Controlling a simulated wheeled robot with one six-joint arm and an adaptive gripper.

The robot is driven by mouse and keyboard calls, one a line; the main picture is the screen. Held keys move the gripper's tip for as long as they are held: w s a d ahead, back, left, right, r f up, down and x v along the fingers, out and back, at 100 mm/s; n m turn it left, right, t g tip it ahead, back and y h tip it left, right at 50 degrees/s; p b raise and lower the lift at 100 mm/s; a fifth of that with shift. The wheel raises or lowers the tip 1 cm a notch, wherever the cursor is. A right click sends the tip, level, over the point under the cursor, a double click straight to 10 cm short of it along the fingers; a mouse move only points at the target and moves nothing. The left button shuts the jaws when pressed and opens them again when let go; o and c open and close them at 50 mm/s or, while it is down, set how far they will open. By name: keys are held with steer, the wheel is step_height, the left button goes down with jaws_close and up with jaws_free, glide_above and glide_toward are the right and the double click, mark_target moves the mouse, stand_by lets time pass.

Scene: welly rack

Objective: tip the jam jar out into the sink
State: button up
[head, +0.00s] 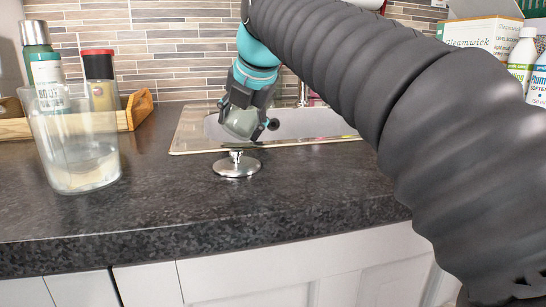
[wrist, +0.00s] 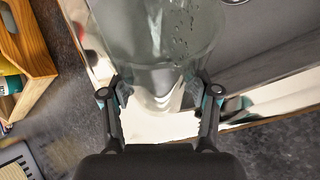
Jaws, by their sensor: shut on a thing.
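The jam jar is clear glass. In the wrist view the jar (wrist: 165,40) sits between the two fingers of my gripper (wrist: 161,98), with drops showing on its glass. In the head view my gripper (head: 246,116) is shut on the jar (head: 240,123), raised at the sink's near left edge. The jar looks tilted; its mouth and contents are not clear. The sink (head: 300,124) is a steel basin set in the dark counter. Its basin also shows in the wrist view (wrist: 262,52), beyond and right of the jar.
A round metal piece with a short stem (head: 237,166) stands on the counter before the sink. A large clear container (head: 75,150) stands left, by a wooden tray (head: 134,108) with bottles. Boxes and bottles (head: 490,38) stand at the right.

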mark_target(229, 118)
steer(key=shift+s+a+r+n+t+h+b, duration=0.15)
steer(key=shift+r+n+t+h+b, duration=0.15)
steer(key=shift+t+h, duration=0.3)
steer(key=shift+s+a+r+n+t+h+b, duration=0.4)
steer(key=shift+t+h+b, duration=0.25)
steer(key=shift+t, duration=0.3)
steer(key=shift+s+a+r+n+t+h+b, duration=0.35)
steer(key=shift+n+t+h+b, duration=0.2)
steer(key=shift+t+b, duration=0.3)
steer(key=shift+s+a+f+t+b, duration=0.1)
steer(key=shift+f+t+b, duration=0.2)
steer(key=shift+s+a+n+t+h+b, duration=0.1)
steer(key=shift+n+t+h+b, duration=0.25)
steer(key=shift+t+b, duration=0.25)
